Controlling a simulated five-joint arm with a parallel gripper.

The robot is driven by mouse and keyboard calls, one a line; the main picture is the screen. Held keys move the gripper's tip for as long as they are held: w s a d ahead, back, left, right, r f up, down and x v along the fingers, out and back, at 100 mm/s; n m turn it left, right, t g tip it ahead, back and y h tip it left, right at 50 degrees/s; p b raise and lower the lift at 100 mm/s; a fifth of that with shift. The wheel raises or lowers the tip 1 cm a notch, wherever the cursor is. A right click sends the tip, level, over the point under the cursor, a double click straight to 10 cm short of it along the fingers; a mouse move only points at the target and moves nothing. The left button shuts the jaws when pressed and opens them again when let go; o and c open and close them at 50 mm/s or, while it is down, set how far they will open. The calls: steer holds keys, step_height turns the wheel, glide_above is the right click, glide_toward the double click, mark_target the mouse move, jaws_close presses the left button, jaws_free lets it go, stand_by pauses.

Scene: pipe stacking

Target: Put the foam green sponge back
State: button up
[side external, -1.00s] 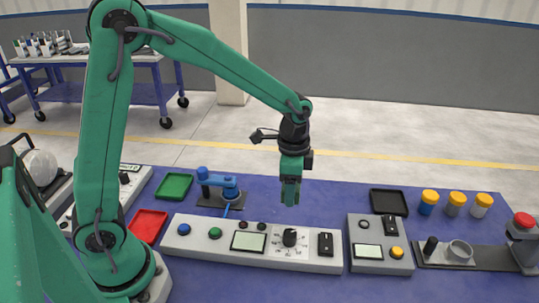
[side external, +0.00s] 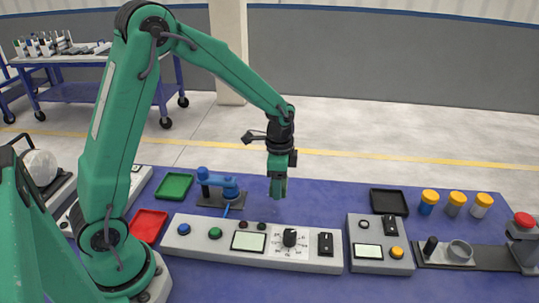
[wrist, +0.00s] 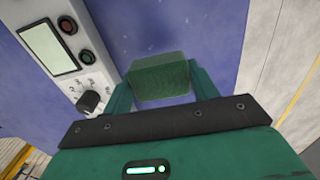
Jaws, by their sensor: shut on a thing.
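My gripper (side external: 278,190) is in the air above the blue table, between the blue clamp-like device and the black tray in the side view. In the wrist view, a green foam sponge (wrist: 160,79) is held between the two green fingers of my gripper (wrist: 160,90). In the side view the sponge is hard to tell apart from the green fingers. A green tray (side external: 173,187) lies at the left of the table. A red tray (side external: 149,225) lies in front of it. A black tray (side external: 389,203) lies at the right. All three look empty.
A blue device (side external: 219,188) stands left of my gripper. A grey control panel (side external: 253,244) with a knob lies in front. A smaller panel (side external: 380,244) and several orange-capped jars (side external: 455,204) are to the right. The blue table (side external: 325,200) right of my gripper is clear.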

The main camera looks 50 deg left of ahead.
steer(key=a, duration=0.1)
steer(key=w+a+f, duration=0.1)
steer(key=a+f, duration=0.1)
steer(key=shift+w+a+f, duration=0.15)
steer(key=shift+w+a, duration=0.15)
steer(key=shift+w, duration=0.05)
steer(key=shift+f, duration=0.1)
steer(key=shift+f, duration=1.9)
steer(key=shift+f, duration=0.1)
steer(key=o, duration=0.9)
steer(key=shift+o, duration=0.2)
